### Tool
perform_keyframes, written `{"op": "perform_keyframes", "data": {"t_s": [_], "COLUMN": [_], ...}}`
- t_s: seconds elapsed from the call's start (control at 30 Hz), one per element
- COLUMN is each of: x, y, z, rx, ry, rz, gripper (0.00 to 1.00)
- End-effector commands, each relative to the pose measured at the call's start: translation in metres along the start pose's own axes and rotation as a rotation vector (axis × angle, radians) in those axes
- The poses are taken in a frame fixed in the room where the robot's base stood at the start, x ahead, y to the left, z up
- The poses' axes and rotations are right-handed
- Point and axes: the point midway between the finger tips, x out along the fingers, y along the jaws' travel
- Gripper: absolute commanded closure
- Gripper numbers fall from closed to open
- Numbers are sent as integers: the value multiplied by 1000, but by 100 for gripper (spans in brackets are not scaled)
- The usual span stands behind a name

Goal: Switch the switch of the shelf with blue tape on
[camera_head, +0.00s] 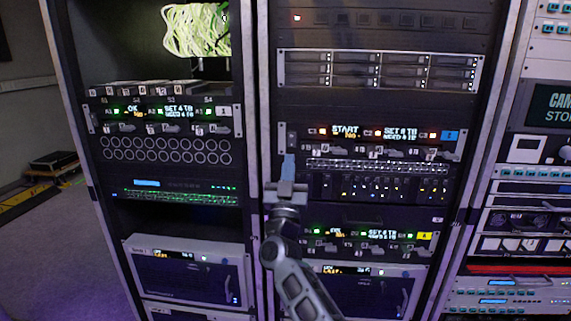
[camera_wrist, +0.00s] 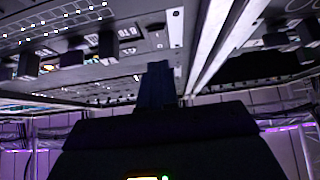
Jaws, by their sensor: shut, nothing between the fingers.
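The shelf with blue tape (camera_head: 362,136) is in the right rack in the head view. Its blue tape (camera_head: 450,136) is at its right end. Lit red marks and text reading START and SET show on it, and a row of small switches (camera_head: 385,152) runs along its lower part. Which switch is on or off is too small to tell. My gripper (camera_head: 289,160) is shut and empty, pointing up, at the left end of this shelf and just below it in the picture. Its shut fingers (camera_wrist: 155,88) also show in the wrist view; contact cannot be told.
A shelf with yellow tape (camera_head: 424,236) and green lights is lower in the same rack. A similar shelf (camera_head: 160,112) is in the left rack. A panel with black blocks (camera_wrist: 108,47) is close above in the wrist view. Open floor (camera_head: 45,230) is at the left.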

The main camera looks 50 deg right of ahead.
Motion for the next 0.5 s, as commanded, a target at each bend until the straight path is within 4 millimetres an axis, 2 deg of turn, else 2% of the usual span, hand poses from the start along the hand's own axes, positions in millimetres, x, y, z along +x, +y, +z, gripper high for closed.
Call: {"op": "perform_keyframes", "data": {"t_s": [0.5], "x": [-74], "y": [-1], "z": [20], "rx": [2], "ry": [-2], "rz": [-3], "gripper": [100]}}
